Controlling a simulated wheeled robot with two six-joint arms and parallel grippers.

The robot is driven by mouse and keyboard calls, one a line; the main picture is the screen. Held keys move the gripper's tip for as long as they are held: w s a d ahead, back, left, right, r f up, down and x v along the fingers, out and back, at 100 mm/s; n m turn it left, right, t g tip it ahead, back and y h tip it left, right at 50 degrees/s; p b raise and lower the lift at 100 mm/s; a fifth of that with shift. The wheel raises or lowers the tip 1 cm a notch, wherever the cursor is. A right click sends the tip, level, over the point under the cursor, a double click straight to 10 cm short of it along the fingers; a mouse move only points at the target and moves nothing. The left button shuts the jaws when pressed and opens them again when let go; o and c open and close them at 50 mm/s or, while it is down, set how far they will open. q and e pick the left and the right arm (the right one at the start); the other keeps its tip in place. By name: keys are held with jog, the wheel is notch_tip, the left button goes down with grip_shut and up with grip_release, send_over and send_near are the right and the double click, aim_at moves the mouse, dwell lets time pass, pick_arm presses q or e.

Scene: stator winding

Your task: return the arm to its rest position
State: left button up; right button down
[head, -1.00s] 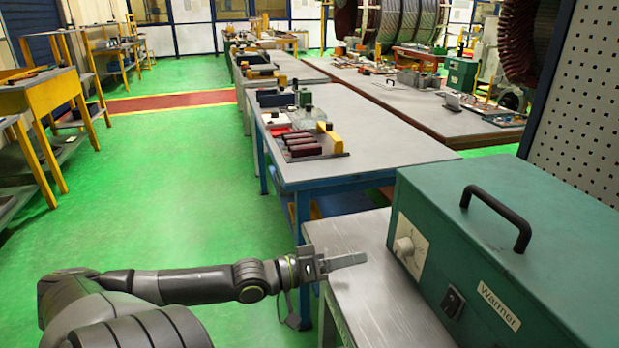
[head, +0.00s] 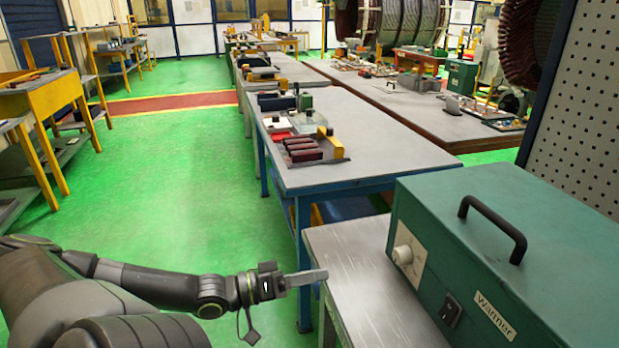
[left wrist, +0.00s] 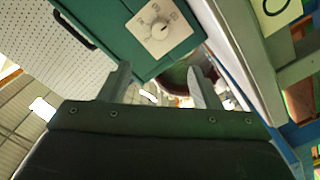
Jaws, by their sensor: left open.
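My left arm comes in from the lower left of the head view. Its gripper (head: 305,278) is at the left edge of the grey bench (head: 350,262), left of the green warmer box (head: 500,240). In the left wrist view the two fingers (left wrist: 160,88) stand apart with nothing held between them. The warmer's dial (left wrist: 158,28) shows just beyond the fingers there, not touched. My right gripper shows in neither view.
The warmer has a black handle (head: 492,222) on top. A blue-legged table (head: 370,140) with dark red blocks (head: 303,149) stands behind the bench. Green floor (head: 175,190) is clear on the left. A perforated panel (head: 585,110) stands at the right.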

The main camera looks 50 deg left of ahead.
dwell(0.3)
pick_arm(q)
jog(key=a+f+g+y, duration=0.1)
jog(key=a+f+y, duration=0.5)
jog(key=a+f, duration=0.65)
jog(key=s+a+f+g+y+p, duration=0.1)
jog(key=s+a+f+g+y, duration=0.15)
jog(key=f, duration=0.55)
jog(key=s+a+f+g+y+p, duration=0.15)
jog(key=s+f, duration=0.25)
jog(key=f, duration=0.5)
jog(key=s+d+f+g, duration=0.35)
jog(key=s+f, duration=0.25)
jog(key=f, duration=0.4)
jog(key=s+d+f+m+g+h, duration=0.1)
jog(key=s+d+f+m+g, duration=0.1)
jog(key=s+d+f, duration=0.6)
jog(key=s+d+f+m+g+h, duration=0.1)
jog(key=s+d+f+g, duration=0.4)
jog(key=d, duration=0.9)
notch_tip(320, 180, down, 4)
jog(key=s+m, duration=0.1)
jog(key=s, duration=0.1)
jog(key=shift+s+d, duration=0.25)
jog(key=shift+s, duration=0.1)
jog(key=shift+r, duration=0.1)
